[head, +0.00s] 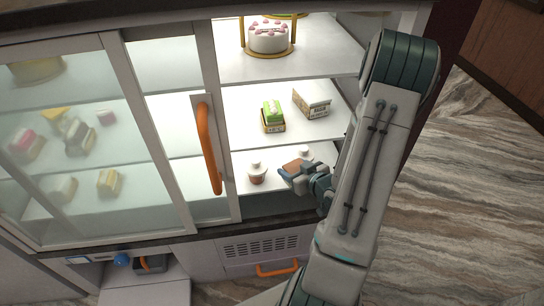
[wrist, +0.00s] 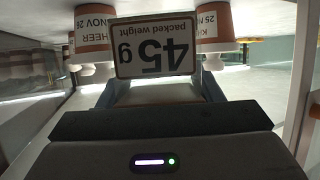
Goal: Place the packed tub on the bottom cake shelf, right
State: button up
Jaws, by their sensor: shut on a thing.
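My gripper (head: 309,178) reaches inside the cabinet over the bottom cake shelf (head: 277,188), at its right part. It is shut on the packed tub (head: 296,165), which shows a brown top in the head view. In the wrist view the packed tub (wrist: 153,48) shows a white label reading "45 g packed weight", upside down, between my fingers (wrist: 155,92). I cannot tell whether it touches the shelf. One white-and-brown tub (head: 257,173) stands left of my gripper, and another (head: 305,152) stands behind it, partly hidden.
The orange-handled sliding door (head: 208,148) is left of the opening. Above, the middle shelf (head: 245,105) holds a green-topped cake (head: 273,116) and a box (head: 312,104). The top shelf holds a white cake (head: 268,36). Tubs with printed dates (wrist: 97,38) flank the held tub closely.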

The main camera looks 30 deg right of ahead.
jog(key=shift+w+a+f+b, duration=0.1)
jog(key=shift+w+f+b, duration=0.2)
jog(key=shift+b, duration=0.3)
jog(key=w, duration=0.5)
jog(key=w+a, duration=0.1)
jog(key=w, duration=0.2)
jog(key=shift+r+b, duration=0.3)
jog(key=shift+b, duration=0.05)
jog(key=x, duration=0.4)
jog(key=shift+w+r+b, duration=0.1)
jog(key=shift+r+b, duration=0.2)
jog(key=shift+r, duration=0.05)
jog(key=shift+f, duration=0.35)
jog(key=shift+f, duration=0.1)
jog(key=shift+f+b, duration=0.55)
jog(key=shift+b, duration=0.15)
jog(key=o, duration=1)
jog(key=shift+f, duration=0.1)
jog(key=shift+o, duration=0.2)
